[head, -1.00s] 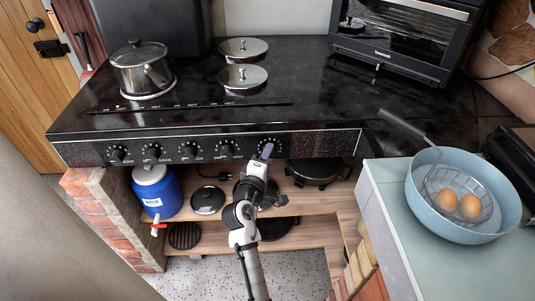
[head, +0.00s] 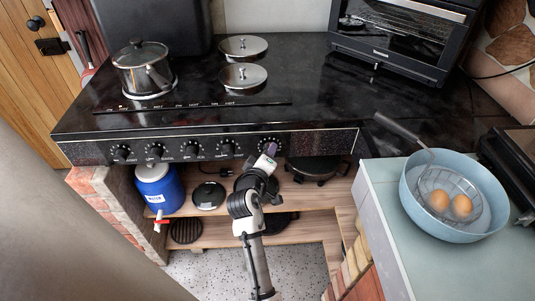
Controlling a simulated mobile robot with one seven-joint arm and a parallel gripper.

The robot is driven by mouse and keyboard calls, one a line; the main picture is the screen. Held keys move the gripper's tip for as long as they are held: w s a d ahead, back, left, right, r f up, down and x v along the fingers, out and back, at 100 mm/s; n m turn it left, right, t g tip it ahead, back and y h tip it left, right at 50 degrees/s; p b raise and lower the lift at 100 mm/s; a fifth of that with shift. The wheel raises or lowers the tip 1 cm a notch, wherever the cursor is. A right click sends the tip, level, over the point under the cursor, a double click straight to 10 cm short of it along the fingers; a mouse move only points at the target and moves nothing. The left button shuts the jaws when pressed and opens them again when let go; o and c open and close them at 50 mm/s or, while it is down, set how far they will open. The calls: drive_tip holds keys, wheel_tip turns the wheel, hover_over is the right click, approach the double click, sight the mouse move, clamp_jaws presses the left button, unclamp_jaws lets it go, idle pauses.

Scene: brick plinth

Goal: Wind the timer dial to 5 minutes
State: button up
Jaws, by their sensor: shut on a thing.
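The timer dial (head: 269,143) is the rightmost knob on the black front panel of the stove, with pale marks around it. My gripper (head: 268,153) is at this dial, reaching up from below, and is shut on it. The fingers and wrist cover most of the knob, so its pointer and exact setting cannot be read.
Several other knobs (head: 190,150) line the panel to the left. A pot (head: 143,68) stands on the stove top. A blue water container (head: 160,190) and pans (head: 314,168) sit on the shelf below. A blue bowl (head: 420,215) with eggs stands on the right counter.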

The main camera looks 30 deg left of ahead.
drive_tip(key=shift+r, duration=0.1)
drive_tip(key=o, duration=1)
drive_tip(key=shift+w, duration=0.1)
drive_tip(key=b+v, duration=0.2)
drive_tip(key=v, duration=1.2)
drive_tip(key=shift+b, duration=0.4)
